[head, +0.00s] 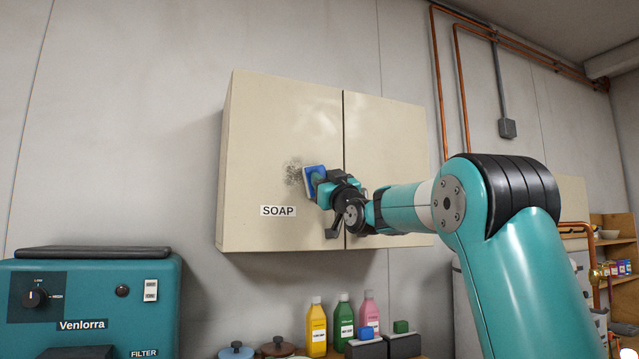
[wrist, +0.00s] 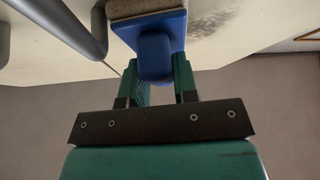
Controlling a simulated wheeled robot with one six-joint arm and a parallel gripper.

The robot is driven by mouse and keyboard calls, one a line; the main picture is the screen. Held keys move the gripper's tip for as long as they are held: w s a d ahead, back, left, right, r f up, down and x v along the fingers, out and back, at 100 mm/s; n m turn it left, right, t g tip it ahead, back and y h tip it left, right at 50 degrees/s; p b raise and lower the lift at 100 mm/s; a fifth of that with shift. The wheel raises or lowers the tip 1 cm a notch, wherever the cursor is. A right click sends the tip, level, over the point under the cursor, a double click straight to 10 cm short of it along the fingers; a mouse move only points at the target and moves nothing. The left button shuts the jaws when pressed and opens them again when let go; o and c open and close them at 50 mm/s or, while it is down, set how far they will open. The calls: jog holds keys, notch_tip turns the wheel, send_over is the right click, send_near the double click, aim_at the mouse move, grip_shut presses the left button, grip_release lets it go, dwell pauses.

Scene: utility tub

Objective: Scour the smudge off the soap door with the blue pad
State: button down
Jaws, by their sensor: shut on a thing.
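The soap door (head: 275,140) is the left cream door of a wall cabinet, with a "SOAP" label (head: 278,211) low on it. A dark grey smudge (head: 293,172) shows on the door, just left of the pad; it also shows in the wrist view (wrist: 208,20). My gripper (head: 322,190) is shut on the handle of the blue pad (head: 310,178). In the wrist view the blue pad (wrist: 155,40) has a pale scouring face turned to the door. The pad is at or very near the door; I cannot tell if it touches. It may hide part of the smudge.
The right cabinet door (head: 385,135) is closed beside the soap door. A grey bar-like handle (wrist: 75,30) is close to the pad in the wrist view. Below stand several bottles (head: 343,320), pots and blocks. A teal machine (head: 90,300) stands lower left.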

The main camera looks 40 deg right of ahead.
aim_at(312, 168)
jog(key=shift+r, duration=0.7)
jog(key=shift+w+a+b, duration=0.95)
jog(key=shift+w+a, duration=0.15)
jog(key=shift+a, duration=2.65)
jog(key=shift+s+d+r, duration=0.2)
jog(key=shift+d, duration=0.6)
jog(key=shift+s+d+r, duration=0.2)
jog(key=shift+d+r, duration=0.05)
jog(key=shift+d, duration=0.5)
jog(key=shift+s+d+r, duration=0.2)
jog(key=shift+d, duration=0.6)
jog(key=shift+s+d+b, duration=0.25)
jog(key=shift+d, duration=0.5)
jog(key=shift+s+d+b, duration=0.25)
jog(key=shift+d, duration=0.5)
jog(key=shift+s, duration=0.1)
